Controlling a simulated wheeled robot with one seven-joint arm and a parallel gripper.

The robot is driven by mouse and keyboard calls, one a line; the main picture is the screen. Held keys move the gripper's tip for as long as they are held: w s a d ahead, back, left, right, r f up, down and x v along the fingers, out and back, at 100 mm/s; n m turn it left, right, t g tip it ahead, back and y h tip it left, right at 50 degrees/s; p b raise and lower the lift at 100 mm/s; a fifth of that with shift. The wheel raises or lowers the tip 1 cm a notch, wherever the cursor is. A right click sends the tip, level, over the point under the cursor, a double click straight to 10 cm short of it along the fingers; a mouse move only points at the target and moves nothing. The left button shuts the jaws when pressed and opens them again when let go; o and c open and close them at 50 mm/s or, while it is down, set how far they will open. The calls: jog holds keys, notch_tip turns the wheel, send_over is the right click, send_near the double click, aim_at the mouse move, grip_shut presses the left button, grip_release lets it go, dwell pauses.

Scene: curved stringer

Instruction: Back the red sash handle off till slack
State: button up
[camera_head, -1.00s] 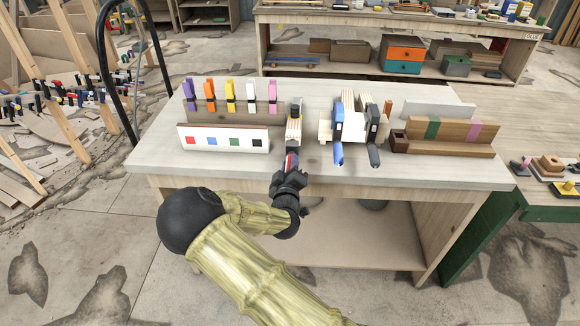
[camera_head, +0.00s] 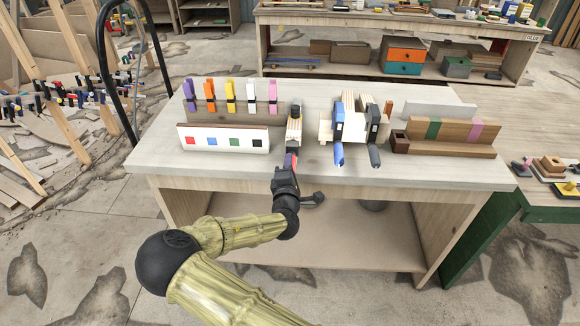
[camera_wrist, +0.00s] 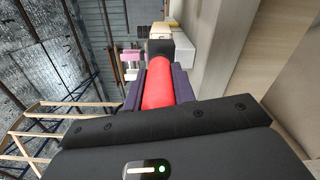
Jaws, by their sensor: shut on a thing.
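The red sash handle (camera_wrist: 158,88) lies between the two fingers of my gripper (camera_wrist: 158,95) in the wrist view, with a finger along each side. My gripper is shut on it. A black clamp part and pale wood show beyond the handle's far end. In the head view my gripper (camera_head: 287,172) is at the bench's front edge, and only a little red shows above it. The handle lines up with a clamp on a pale wood piece (camera_head: 294,131). Most of the handle is hidden by my gripper in the head view.
A blue-handled clamp (camera_head: 338,152) and a black-handled clamp (camera_head: 374,155) stand to the right on pale wood. A white board with coloured squares (camera_head: 190,133) and several coloured clips are to the left. The bench front (camera_head: 170,172) is clear.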

jog(key=n, duration=0.3)
jog(key=n+b, duration=0.1)
jog(key=n, duration=0.2)
jog(key=shift+f+n, duration=0.2)
jog(key=shift+n, duration=0.1)
jog(key=n, duration=0.6)
jog(key=shift+b, duration=0.4)
jog(key=shift+f, duration=0.1)
jog(key=o, duration=1)
jog(key=shift+s, duration=0.15)
